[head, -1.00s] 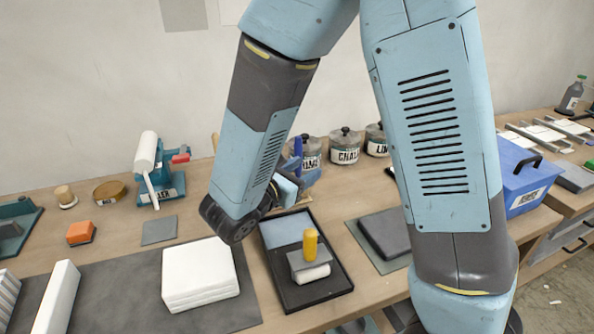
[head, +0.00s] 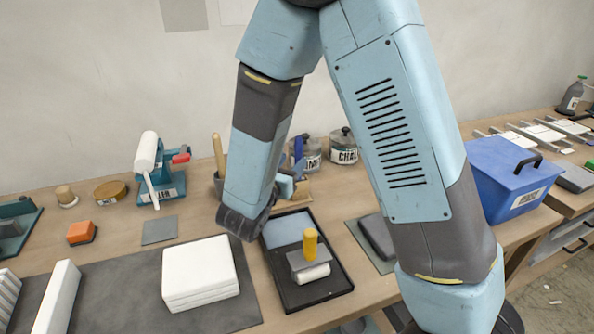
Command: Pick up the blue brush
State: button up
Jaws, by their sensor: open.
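The blue brush (head: 298,149) shows as an upright blue handle near the wall, in front of the grey jars. Its lower end is hidden behind my gripper. My gripper (head: 287,184) is open, just below the handle in the picture and largely hidden by my own wrist. I cannot tell whether its fingers are around the brush or only in front of it.
A black tray (head: 337,279) with a yellow-handled tool (head: 310,243) lies in front of my wrist. Lidded jars (head: 344,149) stand behind. A pot (head: 218,186) with a tan handle stands left. White slabs (head: 200,272) and a blue bin (head: 512,178) flank the area.

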aim_at(297, 155)
jog(key=shift+x, duration=2.7)
jog(key=shift+r, duration=0.1)
grip_shut()
